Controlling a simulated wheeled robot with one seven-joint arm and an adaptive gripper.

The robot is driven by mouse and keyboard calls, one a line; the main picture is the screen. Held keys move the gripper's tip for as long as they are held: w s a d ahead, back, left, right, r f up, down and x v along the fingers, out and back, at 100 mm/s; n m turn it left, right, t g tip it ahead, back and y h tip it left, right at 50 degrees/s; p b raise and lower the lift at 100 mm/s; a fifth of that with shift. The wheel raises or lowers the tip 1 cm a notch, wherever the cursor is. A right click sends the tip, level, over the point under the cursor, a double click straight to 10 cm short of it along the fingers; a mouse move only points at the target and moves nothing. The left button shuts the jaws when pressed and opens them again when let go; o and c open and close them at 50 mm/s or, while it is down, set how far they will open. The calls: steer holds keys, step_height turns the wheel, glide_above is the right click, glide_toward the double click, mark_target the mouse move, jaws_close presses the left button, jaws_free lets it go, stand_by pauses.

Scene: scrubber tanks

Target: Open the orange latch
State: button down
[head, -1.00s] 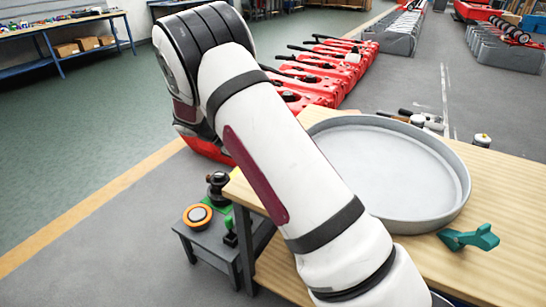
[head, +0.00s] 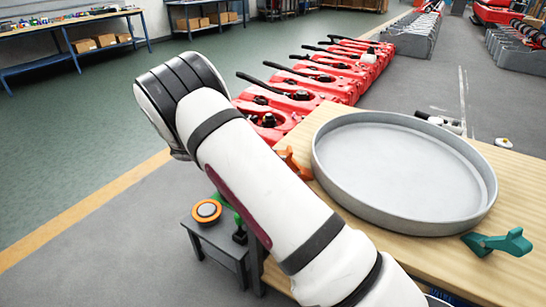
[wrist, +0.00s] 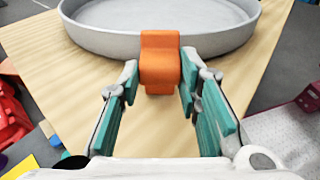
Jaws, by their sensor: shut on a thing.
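The orange latch (wrist: 160,62) stands upright at the near edge of the round grey tray in the wrist view. In the head view, part of the orange latch (head: 295,164) shows beside my arm, at the tray's left. My gripper (wrist: 160,74) has its green-padded fingers on either side of the latch, shut on it. The gripper is hidden behind my arm in the head view.
The round grey tray (head: 322,165) rests on a wooden table (head: 292,283). A green latch (head: 497,243) is at its right. A small grey stand (head: 219,246) with an orange-rimmed disc (head: 207,211) is left of the table. Red machines (head: 305,88) line the floor behind.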

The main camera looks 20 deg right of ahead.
steer(key=c, duration=1.2)
jaws_free()
steer(key=shift+o, duration=0.2)
steer(key=v, duration=1.2)
